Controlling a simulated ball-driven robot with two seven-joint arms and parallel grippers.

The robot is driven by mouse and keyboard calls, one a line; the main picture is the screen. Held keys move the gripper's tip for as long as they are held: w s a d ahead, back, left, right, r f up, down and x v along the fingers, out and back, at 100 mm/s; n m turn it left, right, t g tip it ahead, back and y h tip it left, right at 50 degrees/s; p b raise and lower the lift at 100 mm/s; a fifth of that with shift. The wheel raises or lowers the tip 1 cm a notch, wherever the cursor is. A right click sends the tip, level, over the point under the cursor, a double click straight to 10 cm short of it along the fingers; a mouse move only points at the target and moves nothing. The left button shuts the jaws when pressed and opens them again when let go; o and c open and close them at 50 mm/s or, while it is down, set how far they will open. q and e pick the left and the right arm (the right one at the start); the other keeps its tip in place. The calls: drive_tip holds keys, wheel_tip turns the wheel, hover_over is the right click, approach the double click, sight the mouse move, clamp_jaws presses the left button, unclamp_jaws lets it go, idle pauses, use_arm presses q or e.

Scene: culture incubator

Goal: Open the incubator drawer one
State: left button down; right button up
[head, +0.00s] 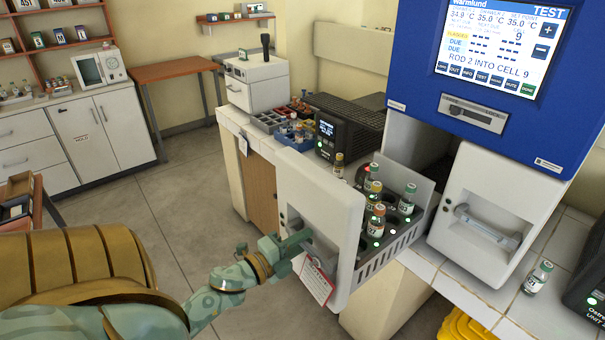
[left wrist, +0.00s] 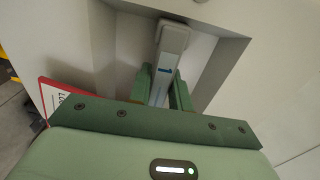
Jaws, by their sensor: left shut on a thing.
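The blue incubator (head: 420,72) stands at the right with a lit screen (head: 503,45). Its left drawer (head: 403,240) is pulled well out, showing several capped bottles (head: 375,222) in round wells with green lights. My left gripper (head: 302,243) is at the white front (head: 330,205) of this drawer. In the left wrist view its fingers (left wrist: 162,84) are on both sides of the grey drawer handle (left wrist: 173,42), shut on it. A red-edged tag (head: 317,280) hangs beside the gripper. The right drawer (head: 492,205) is shut, with its bar handle (head: 487,228) clear. My right gripper is out of view.
A single bottle (head: 537,278) stands on the white tiled counter (head: 470,292) by a dark unit (head: 590,285). Another dark unit (head: 340,138) and small trays (head: 268,121) are behind the open drawer. The floor (head: 190,200) at left is clear.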

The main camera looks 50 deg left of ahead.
use_arm(q)
drive_tip(key=shift+f, duration=0.1)
drive_tip(key=c, duration=1.3)
unclamp_jaws()
drive_tip(key=s, duration=0.5)
drive_tip(key=s+b, duration=0.1)
drive_tip(key=s, duration=0.5)
drive_tip(key=s+a+b, duration=0.1)
drive_tip(key=s, duration=0.4)
drive_tip(key=shift+s+a, duration=0.1)
drive_tip(key=shift+s, duration=0.05)
